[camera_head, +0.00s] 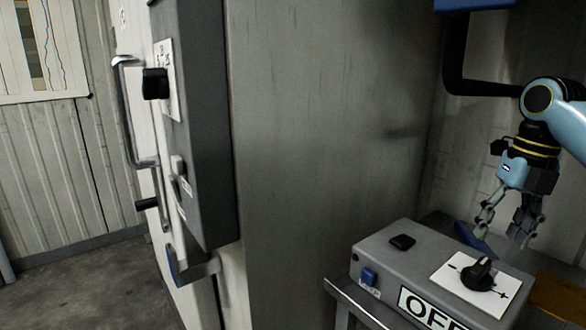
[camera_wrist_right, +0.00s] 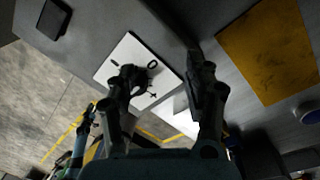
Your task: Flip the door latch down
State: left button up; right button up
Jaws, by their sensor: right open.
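A pale door at the left of the head view carries a long metal handle (camera_head: 130,115). Below it sit a black lever (camera_head: 147,203) and a bent grey latch-like piece with a blue part (camera_head: 195,270). I cannot tell which of these is the door latch. My right gripper (camera_head: 500,232) is open and empty at the right, far from the door and above the rear of a grey control box (camera_head: 385,260). In the right wrist view my right gripper (camera_wrist_right: 163,68) has its fingers apart with nothing between them. My left gripper is not in view.
A dark grey switch box (camera_head: 205,130) with a black knob (camera_head: 155,83) stands out beside the door. The control box has a black rotary switch (camera_head: 480,274) on a white plate and an OFF label. A yellow-brown panel (camera_wrist_right: 270,45) lies nearby. Floor at left is clear.

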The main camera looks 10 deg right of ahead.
aim_at(142, 204)
jog(key=k+j, duration=0.7)
jog(key=j, duration=0.2)
